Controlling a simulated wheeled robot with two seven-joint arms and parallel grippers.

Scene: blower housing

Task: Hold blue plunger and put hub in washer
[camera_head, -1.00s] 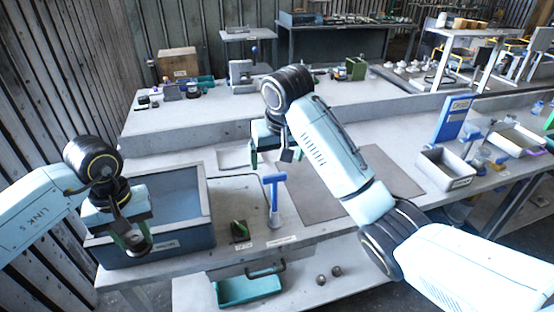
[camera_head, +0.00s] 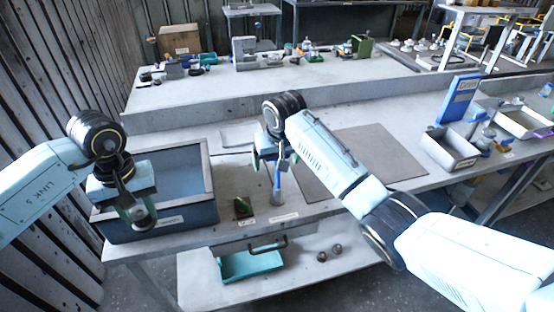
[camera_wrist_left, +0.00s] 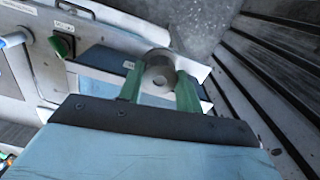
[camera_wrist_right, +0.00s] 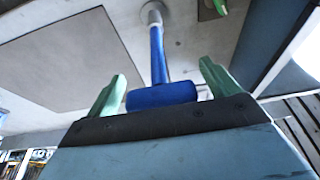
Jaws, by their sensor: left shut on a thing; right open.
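The blue plunger (camera_head: 276,176) stands upright on the table, its foot in a pale socket. In the right wrist view its T-handle (camera_wrist_right: 162,96) lies between the spread fingers of my right gripper (camera_wrist_right: 163,74). My right gripper (camera_head: 272,158) is open at the handle's height; I cannot tell whether it touches. My left gripper (camera_head: 138,212) is shut on a grey round part, seemingly the hub (camera_wrist_left: 158,80). It holds it above the front edge of the blue-grey tank, apparently the washer (camera_head: 190,217). The label on the tank is too small to read.
A small dark green part (camera_head: 242,207) sits between tank and plunger. A flat grey mat (camera_head: 375,150) lies right of the plunger. A grey bin (camera_head: 449,150) stands further right. A teal tray (camera_head: 250,264) and two small balls are on the lower shelf.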

